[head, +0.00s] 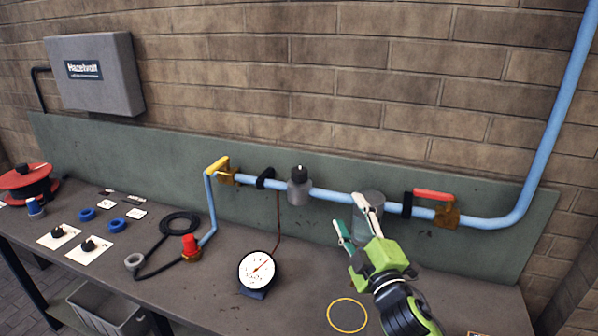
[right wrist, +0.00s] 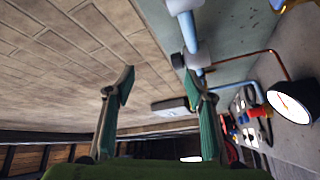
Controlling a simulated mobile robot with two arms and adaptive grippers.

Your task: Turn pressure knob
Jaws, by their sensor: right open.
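The black pressure knob (head: 299,172) sits on top of the grey regulator body (head: 299,192) on the blue pipe along the back panel. In the right wrist view the knob (right wrist: 177,62) appears just beyond the right-hand fingertip, outside the space between the fingers. My right gripper (head: 351,215) is open and empty, in front of the pipe and to the right of the regulator. Its two fingers are spread wide in the right wrist view (right wrist: 160,76). It partly covers a grey cylinder (head: 371,199) on the pipe. My left gripper is not in view.
A yellow-handled valve (head: 217,165) is left of the regulator and a red-handled valve (head: 433,195) right. A round gauge (head: 257,270) stands on the bench (head: 205,300) below. Loose black knobs on white cards (head: 88,245), blue rings (head: 118,225) and a hose lie left.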

